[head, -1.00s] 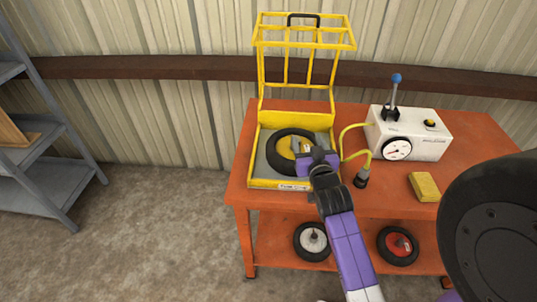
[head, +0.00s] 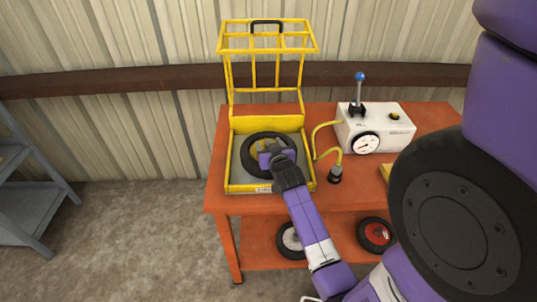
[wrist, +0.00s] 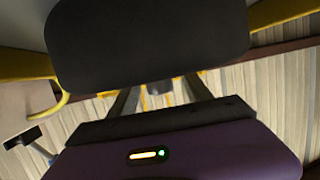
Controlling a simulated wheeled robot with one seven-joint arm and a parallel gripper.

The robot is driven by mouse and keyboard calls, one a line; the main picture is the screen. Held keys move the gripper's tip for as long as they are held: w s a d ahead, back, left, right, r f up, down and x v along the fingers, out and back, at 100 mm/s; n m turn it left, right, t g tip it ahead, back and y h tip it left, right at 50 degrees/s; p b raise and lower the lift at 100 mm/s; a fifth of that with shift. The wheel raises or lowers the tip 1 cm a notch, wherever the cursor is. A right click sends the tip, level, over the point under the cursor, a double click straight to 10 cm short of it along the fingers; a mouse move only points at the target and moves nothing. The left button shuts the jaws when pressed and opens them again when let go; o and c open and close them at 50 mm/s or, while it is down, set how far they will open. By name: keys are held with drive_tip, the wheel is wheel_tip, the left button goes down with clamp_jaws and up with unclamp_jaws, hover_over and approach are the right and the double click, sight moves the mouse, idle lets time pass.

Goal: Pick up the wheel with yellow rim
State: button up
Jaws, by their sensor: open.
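The wheel with yellow rim (head: 247,163) lies flat in the yellow cage's tray on the orange table. It has a black tyre, and a little of its yellow rim shows. My gripper (head: 267,154) is over the middle of the wheel and hides much of the rim and the tyre's right side. It is open. I cannot tell whether its fingers touch the wheel. In the wrist view, my dark fingers (wrist: 160,100) show partly behind a large dark shape that I cannot identify. The wheel cannot be made out clearly there.
The yellow cage (head: 230,85) stands open behind the wheel, with tray walls around it. A white gauge box (head: 385,130) with a blue-knobbed lever and yellow hose is at right. Red-hub (head: 375,234) and white-hub (head: 290,240) wheels are on the orange table's (head: 222,205) lower shelf.

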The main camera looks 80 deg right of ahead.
drive_tip(key=shift+w+d+f, duration=0.1)
drive_tip(key=shift+d, duration=0.05)
clamp_jaws()
idle(1.3)
drive_tip(key=shift+r, duration=0.2)
